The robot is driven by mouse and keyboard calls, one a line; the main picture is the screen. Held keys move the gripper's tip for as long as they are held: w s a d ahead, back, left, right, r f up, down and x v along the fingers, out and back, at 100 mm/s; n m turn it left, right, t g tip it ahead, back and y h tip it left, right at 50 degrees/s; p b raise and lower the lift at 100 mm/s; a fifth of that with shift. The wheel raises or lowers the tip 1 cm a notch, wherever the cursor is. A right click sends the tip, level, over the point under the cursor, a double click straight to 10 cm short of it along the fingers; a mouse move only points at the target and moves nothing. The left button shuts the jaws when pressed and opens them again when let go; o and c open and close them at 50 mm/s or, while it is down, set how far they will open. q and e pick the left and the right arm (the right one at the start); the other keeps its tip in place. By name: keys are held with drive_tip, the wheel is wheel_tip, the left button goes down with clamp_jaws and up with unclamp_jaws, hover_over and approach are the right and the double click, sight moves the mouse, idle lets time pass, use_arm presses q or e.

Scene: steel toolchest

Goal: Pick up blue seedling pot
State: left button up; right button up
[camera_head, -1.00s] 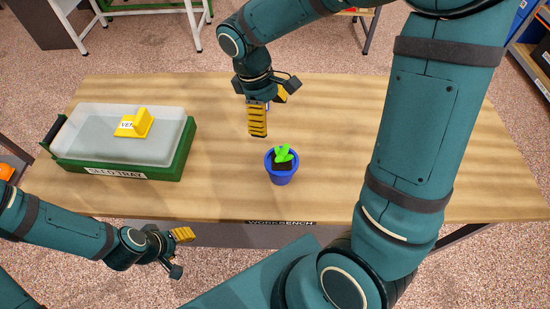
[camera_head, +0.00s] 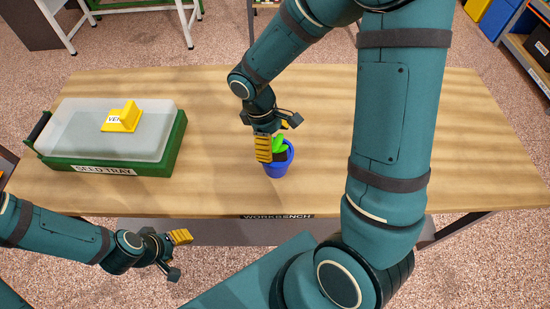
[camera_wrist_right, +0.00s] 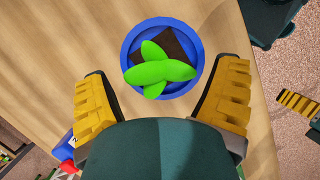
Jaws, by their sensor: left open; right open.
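The blue seedling pot (camera_head: 279,168) stands upright on the workbench (camera_head: 360,190), with dark soil and a green seedling in it. In the right wrist view the pot (camera_wrist_right: 128,58) lies just ahead of the fingertips, centred between them. My right gripper (camera_head: 273,148) is open, just above and beside the pot, and one yellow finger hides part of it in the head view. In the right wrist view the gripper's (camera_wrist_right: 160,95) yellow fingers are spread and hold nothing. My left gripper (camera_head: 180,252) is open and empty in front of the bench's near edge.
A green seed tray (camera_head: 165,160) with a clear lid (camera_head: 75,130) and a yellow vent (camera_head: 122,118) stands on the bench's left side. The bench top around the pot is largely clear. Shelving (camera_head: 530,60) stands at the far right.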

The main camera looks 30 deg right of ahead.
drive_tip(key=shift+s+f, duration=0.1)
drive_tip(key=shift+f, duration=0.3)
drive_tip(key=c, duration=1.5)
clamp_jaws()
